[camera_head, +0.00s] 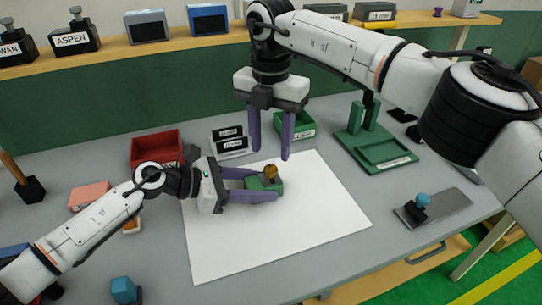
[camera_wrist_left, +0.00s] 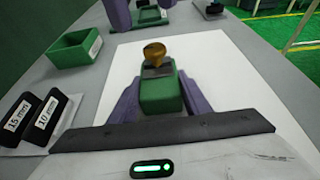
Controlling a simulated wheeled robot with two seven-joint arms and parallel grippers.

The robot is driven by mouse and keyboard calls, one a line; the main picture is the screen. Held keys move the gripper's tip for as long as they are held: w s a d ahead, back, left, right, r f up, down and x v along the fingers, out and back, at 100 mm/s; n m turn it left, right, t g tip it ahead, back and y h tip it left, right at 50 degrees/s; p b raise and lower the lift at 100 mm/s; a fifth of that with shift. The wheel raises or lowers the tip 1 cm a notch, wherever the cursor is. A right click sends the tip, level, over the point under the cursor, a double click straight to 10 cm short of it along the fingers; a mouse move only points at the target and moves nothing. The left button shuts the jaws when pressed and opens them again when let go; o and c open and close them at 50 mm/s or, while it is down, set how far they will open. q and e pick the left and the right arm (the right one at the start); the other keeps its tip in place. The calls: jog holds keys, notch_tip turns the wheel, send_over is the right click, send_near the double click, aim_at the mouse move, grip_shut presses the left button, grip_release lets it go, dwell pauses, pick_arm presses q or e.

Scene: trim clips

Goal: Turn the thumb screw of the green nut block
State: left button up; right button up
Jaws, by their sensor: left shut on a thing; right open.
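The green nut block (camera_head: 264,185) is on the white sheet, with a yellow-brown thumb screw (camera_head: 271,171) on its top. My left gripper (camera_head: 262,187) comes in from the left and is shut on the block, one purple finger on each side. In the left wrist view the block (camera_wrist_left: 161,96) lies between both fingers, with the thumb screw (camera_wrist_left: 154,53) standing up at its far end. My right gripper (camera_head: 271,150) is open and empty, fingers pointing down, above and behind the block. Its fingertips are apart from the thumb screw.
A red bin (camera_head: 157,147), black-and-white labelled blocks (camera_head: 231,143) and a green bin (camera_head: 296,127) stand behind the white sheet (camera_head: 318,215). A green fixture (camera_head: 375,150) and a grey plate with a blue-knobbed part (camera_head: 421,202) are at the right. The sheet's front is clear.

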aim_at(271, 168)
notch_tip(271, 168, up, 7)
dwell(0.3)
jog(key=shift+r, duration=0.1)
pick_arm(q)
jog(key=o, duration=1.3)
jog(key=shift+c, duration=0.2)
